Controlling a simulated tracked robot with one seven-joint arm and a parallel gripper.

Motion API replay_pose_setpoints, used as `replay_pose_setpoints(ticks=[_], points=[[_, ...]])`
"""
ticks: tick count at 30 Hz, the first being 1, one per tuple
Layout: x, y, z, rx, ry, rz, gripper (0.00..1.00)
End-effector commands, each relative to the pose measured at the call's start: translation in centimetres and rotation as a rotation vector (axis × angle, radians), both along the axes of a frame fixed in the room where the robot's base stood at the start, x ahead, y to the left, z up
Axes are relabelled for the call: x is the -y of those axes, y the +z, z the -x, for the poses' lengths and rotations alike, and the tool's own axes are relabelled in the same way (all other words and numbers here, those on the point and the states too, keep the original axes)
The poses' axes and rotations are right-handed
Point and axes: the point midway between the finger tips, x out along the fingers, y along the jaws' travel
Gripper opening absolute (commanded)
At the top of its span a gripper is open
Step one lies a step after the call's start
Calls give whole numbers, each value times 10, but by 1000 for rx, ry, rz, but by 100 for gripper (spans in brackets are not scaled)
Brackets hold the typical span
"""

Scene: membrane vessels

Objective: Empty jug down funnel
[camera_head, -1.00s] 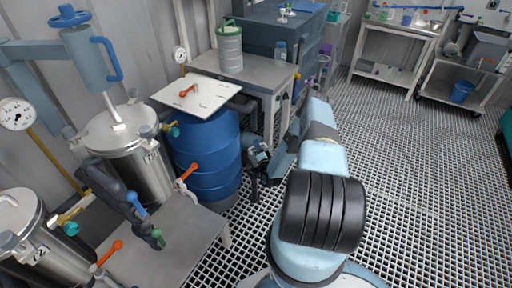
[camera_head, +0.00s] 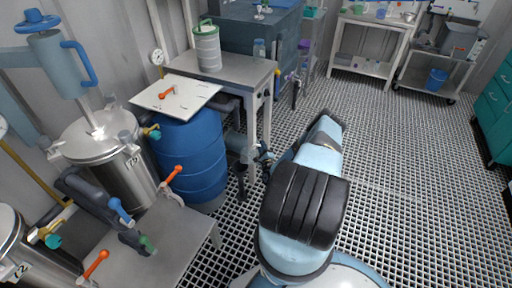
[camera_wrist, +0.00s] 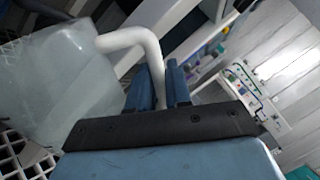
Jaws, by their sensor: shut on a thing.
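In the wrist view, a translucent jug (camera_wrist: 62,85) with a white tubular handle (camera_wrist: 128,38) fills the left side and looks tilted. My gripper (camera_wrist: 168,88) is shut on the handle, with its two blue fingers either side of it. Whether the jug holds liquid cannot be told. In the head view, my arm reaches away toward the bench, and its end is small and mostly hidden by my own links. I cannot pick out a funnel for certain in either view.
A blue drum (camera_head: 190,155) with a white board (camera_head: 178,92) on top stands left of my arm. Steel vessels (camera_head: 107,155) stand at left. The grating floor (camera_head: 400,160) is clear at right.

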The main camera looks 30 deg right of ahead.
Motion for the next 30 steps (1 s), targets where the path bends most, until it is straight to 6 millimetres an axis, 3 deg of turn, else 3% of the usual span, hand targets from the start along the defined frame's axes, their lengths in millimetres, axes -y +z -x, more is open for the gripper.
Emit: replay_pose_setpoints(ticks=[4,11,30], points=[[12,-6,3,17,0,-88,0],[14,-9,3,41,-3,-206,0],[13,-22,3,197,-2,-1001,0]])
